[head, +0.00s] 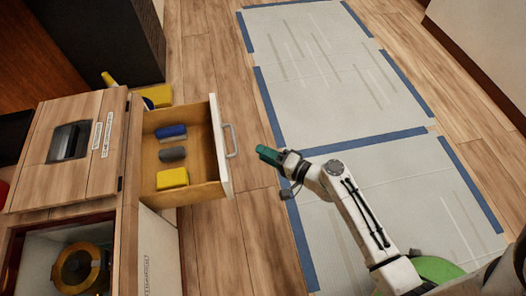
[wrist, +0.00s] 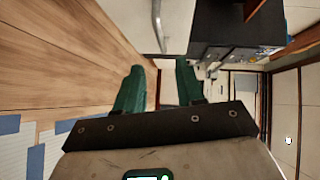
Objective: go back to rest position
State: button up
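My gripper (head: 268,155), with green fingers, hangs over the floor to the right of the open drawer, apart from its front and handle. My white arm reaches to it from the lower right. In the wrist view my gripper (wrist: 160,70) has its two green fingers spread, with nothing between them. The wrist view looks past the fingers toward a metal handle (wrist: 158,25) on a white front.
An open drawer (head: 226,150) holds a blue item (head: 171,131), a grey item (head: 173,154) and a yellow block (head: 172,178). It juts from a wooden cabinet (head: 85,180). Pale floor sheets (head: 320,90) edged in blue tape lie clear to the right.

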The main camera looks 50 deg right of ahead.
dwell(0.4)
jog(key=s+a+f+n+g+y, duration=0.1)
jog(key=s+a+n+g+y, duration=0.3)
jog(key=s+a+n+g, duration=0.5)
jog(key=s+d+r+n+g+h, duration=0.35)
jog(key=s+n+g+h, duration=0.2)
jog(key=s, duration=0.35)
notch_tip(320, 180, up, 37)
jog(key=p, duration=3.6)
jog(key=shift+s+d+g+h, duration=0.15)
jog(key=shift+s+g+h, duration=0.1)
jog(key=shift+g+h, duration=0.15)
